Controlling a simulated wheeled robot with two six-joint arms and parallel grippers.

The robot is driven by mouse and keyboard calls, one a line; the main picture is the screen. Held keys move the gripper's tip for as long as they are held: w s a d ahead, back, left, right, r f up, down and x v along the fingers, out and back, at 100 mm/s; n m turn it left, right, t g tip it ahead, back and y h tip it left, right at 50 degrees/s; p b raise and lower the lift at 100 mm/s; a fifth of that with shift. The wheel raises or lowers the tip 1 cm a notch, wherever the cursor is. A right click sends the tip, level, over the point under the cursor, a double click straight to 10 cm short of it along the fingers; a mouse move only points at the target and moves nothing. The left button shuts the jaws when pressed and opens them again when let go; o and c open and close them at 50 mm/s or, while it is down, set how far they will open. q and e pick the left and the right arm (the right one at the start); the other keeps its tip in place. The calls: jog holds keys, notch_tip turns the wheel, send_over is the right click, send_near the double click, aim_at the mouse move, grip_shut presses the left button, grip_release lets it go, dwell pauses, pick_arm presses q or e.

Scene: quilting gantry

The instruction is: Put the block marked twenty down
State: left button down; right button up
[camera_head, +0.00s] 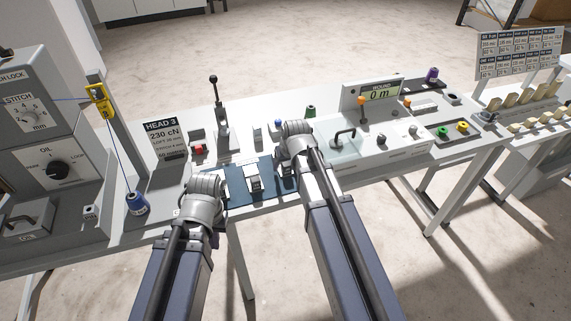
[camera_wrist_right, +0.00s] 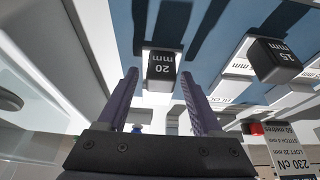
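The block marked 20 mm (camera_wrist_right: 161,66), with a black face and white lettering, shows in the right wrist view. It sits over a white slot strip on the blue mat (camera_wrist_right: 222,45). My right gripper (camera_wrist_right: 160,78) is open, its two purple fingers on either side of the block with a gap at each side. A block marked 15 mm (camera_wrist_right: 275,60) stands to the right in that view. In the head view my right gripper's wrist (camera_head: 297,140) hides its fingers and the 20 block. My left gripper (camera_head: 203,195) is over the mat's left end, fingers hidden.
The head view shows a lever (camera_head: 218,105), a red button (camera_head: 198,149), a HEAD 3 sign (camera_head: 161,135) and a blue thread spool (camera_head: 137,203). A clear-covered handle (camera_head: 344,135) and the WOUND display (camera_head: 380,94) stand right of my right arm.

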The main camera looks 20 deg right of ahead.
jog(key=shift+r, duration=0.15)
jog(key=p+v, duration=1.2)
jog(key=s+a+f+n+g+h, duration=0.1)
jog(key=s+a+n+g, duration=0.2)
jog(key=s+a, duration=1.1)
jog(key=shift+s+f+g+h+b, duration=0.25)
jog(key=shift+s+g+h+b, duration=0.05)
jog(key=shift+s+g, duration=0.7)
